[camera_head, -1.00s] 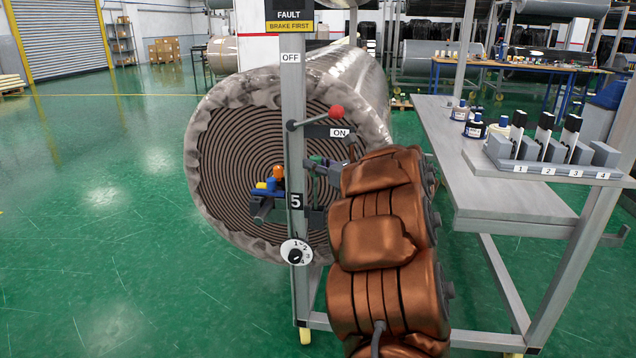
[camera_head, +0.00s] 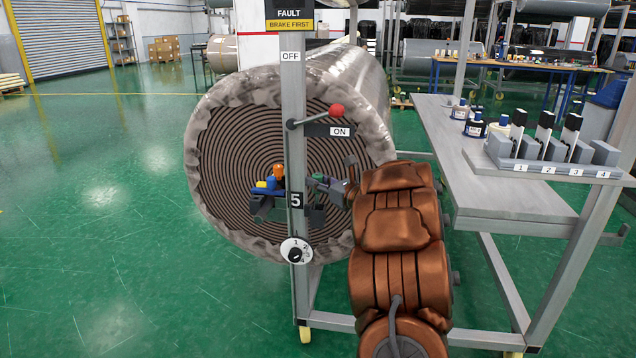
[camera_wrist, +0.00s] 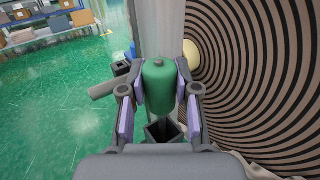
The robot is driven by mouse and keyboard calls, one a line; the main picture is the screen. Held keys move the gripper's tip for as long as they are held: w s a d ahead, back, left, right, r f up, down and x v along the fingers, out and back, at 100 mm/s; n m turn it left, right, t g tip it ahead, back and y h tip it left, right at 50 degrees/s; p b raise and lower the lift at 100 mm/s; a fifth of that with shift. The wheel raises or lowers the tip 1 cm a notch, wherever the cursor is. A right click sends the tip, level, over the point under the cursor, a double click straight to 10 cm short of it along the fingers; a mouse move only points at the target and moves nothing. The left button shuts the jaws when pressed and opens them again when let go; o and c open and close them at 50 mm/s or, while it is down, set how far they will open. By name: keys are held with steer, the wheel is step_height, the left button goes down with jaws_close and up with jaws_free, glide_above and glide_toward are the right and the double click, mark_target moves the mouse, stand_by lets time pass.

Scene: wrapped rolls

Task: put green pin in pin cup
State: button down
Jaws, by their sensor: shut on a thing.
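My gripper (camera_wrist: 158,95) is shut on the green pin (camera_wrist: 160,84), which stands upright between its fingers in the wrist view. The pin also shows small in the head view (camera_head: 318,177), just right of the post, partly hidden by my gripper. A dark, square, open-topped cup (camera_wrist: 163,133) shows below the pin in the wrist view, partly hidden by my gripper. The pin is apart from it in the picture; I cannot tell the height between them. A dark cup also shows right of the post in the head view (camera_head: 317,216).
A grey post (camera_head: 293,100) stands close beside my gripper, with a red-knobbed lever (camera_head: 336,111) and a dial (camera_head: 296,250). Blue (camera_head: 268,187) and orange (camera_head: 279,170) pieces sit left of it. A large wrapped roll (camera_head: 225,165) is behind. A grey bench (camera_head: 515,195) stands right.

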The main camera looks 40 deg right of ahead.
steer(key=shift+d+f+b, duration=0.1)
steer(key=shift+f+b, duration=0.15)
steer(key=shift+b, duration=0.05)
steer(key=c, duration=0.8)
jaws_free()
steer(key=shift+c, duration=0.2)
steer(key=shift+r, duration=0.15)
steer(key=shift+r+p, duration=0.2)
steer(key=shift+p, duration=0.3)
steer(key=s, duration=1.2)
steer(key=shift+f+b, duration=0.15)
steer(key=shift+b, duration=0.3)
steer(key=shift+d, duration=0.1)
